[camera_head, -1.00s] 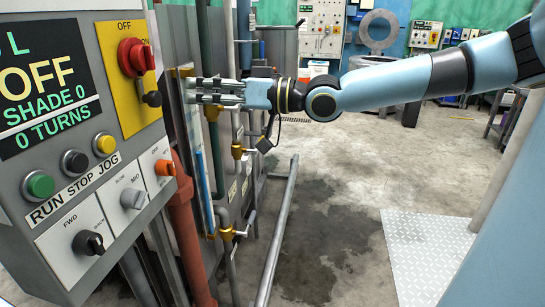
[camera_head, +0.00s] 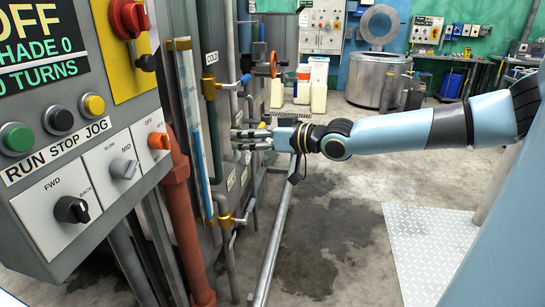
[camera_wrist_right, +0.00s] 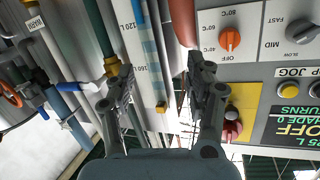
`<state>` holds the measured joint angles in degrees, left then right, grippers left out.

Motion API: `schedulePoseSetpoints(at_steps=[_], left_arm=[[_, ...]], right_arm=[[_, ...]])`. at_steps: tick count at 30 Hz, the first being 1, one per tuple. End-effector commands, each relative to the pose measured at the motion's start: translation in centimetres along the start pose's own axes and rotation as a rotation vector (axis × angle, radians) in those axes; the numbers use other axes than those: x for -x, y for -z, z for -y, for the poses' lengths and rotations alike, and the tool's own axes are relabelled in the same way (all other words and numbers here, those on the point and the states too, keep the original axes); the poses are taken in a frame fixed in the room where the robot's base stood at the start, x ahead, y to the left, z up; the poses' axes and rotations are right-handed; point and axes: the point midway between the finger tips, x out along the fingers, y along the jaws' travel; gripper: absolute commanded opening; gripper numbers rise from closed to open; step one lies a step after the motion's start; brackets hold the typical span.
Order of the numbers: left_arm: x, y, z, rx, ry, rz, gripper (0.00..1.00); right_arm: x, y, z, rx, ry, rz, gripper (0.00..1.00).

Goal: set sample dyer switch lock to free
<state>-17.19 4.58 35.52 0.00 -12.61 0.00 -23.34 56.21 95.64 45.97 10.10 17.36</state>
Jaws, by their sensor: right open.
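The control panel (camera_head: 90,170) fills the left of the head view; its display reads OFF, SHADE 0 and 0 TURNS. A red rotary switch (camera_head: 128,18) sits on a yellow plate (camera_head: 118,68), with a small dark lock-like part (camera_head: 146,62) below it. The red switch also shows in the right wrist view (camera_wrist_right: 232,131), partly behind a finger. My right gripper (camera_head: 236,139) is open and empty, right of the panel and apart from the switch; its spread fingers show in the wrist view (camera_wrist_right: 160,72). My left gripper is not in view.
A sight tube (camera_head: 190,120), a red-brown pipe (camera_head: 175,200) and several grey pipes stand between panel and gripper. A floor rail (camera_head: 272,245) runs below my right arm. A drum machine (camera_head: 378,80) stands at the back. The middle floor is clear.

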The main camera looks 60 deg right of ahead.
Motion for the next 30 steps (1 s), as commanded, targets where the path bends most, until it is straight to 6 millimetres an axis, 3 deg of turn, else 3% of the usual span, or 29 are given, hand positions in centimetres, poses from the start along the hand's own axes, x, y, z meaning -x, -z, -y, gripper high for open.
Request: schedulePoseSetpoints(at_steps=[3, 18, 24, 30], left_arm=[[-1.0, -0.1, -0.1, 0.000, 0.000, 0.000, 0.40], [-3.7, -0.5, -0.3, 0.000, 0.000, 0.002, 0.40], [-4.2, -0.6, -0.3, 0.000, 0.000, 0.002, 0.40], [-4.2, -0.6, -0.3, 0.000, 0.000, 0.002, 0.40]], right_arm=[[0.1, -2.7, -1.3, 0.008, -0.033, 0.021, 0.54], [1.2, -12.0, -5.4, 0.044, -0.147, 0.118, 0.54], [1.5, -13.8, -6.0, 0.050, -0.167, 0.139, 0.54], [1.6, -14.2, -6.2, 0.053, -0.172, 0.145, 0.54]])
